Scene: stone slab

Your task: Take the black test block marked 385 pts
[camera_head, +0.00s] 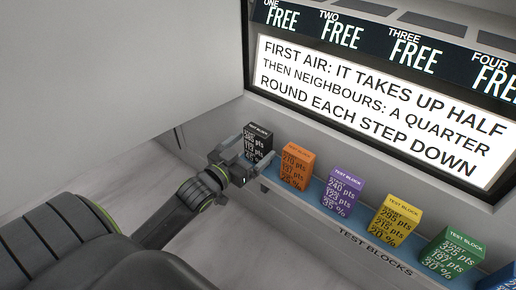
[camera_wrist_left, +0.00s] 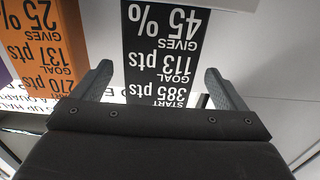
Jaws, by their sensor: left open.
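The black test block (camera_head: 258,137) stands at the left end of the row on the blue shelf, partly hidden by my left gripper (camera_head: 242,166). In the left wrist view, the black block (camera_wrist_left: 165,50) shows upside down and reads start 385 pts, goal 113 pts, gives 45 %. My left gripper (camera_wrist_left: 158,70) is open, with one finger to each side of the black block in that view and a gap on both sides. I cannot tell how far the fingers reach along it. My right gripper is not in view.
An orange block (camera_head: 296,166) stands just right of the black one; it also shows close by in the left wrist view (camera_wrist_left: 40,60). Purple (camera_head: 343,191), yellow (camera_head: 395,220) and green (camera_head: 451,255) blocks follow along the shelf (camera_head: 315,193). A lit sign (camera_head: 375,110) is behind.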

